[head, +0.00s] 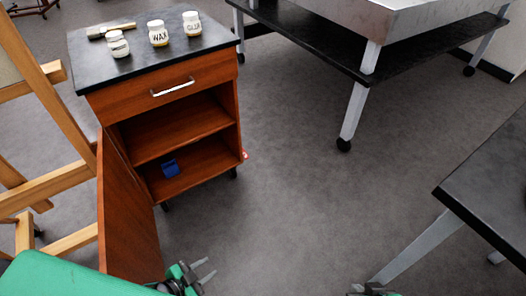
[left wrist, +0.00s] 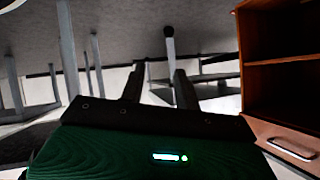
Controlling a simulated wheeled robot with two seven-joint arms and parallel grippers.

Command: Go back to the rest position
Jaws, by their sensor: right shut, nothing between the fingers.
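My left gripper (head: 205,269) is at the bottom of the head view, in front of the wooden cabinet's open door. Its two fingers are apart with nothing between them, and they also show apart in the left wrist view (left wrist: 159,88). My right gripper (head: 373,289) shows only in part at the bottom edge of the head view, right of the middle; it is shut, and I see nothing held. The cabinet (head: 165,83) stands at the left, its door (head: 125,215) swung open.
Several things stand on the cabinet's black top: a WAX jar (head: 158,33), a GLUE jar (head: 192,23), another jar (head: 118,44) and a brush (head: 111,30). A wooden easel (head: 50,185) is at the left. A black table (head: 490,185) is at the right. Floor between is clear.

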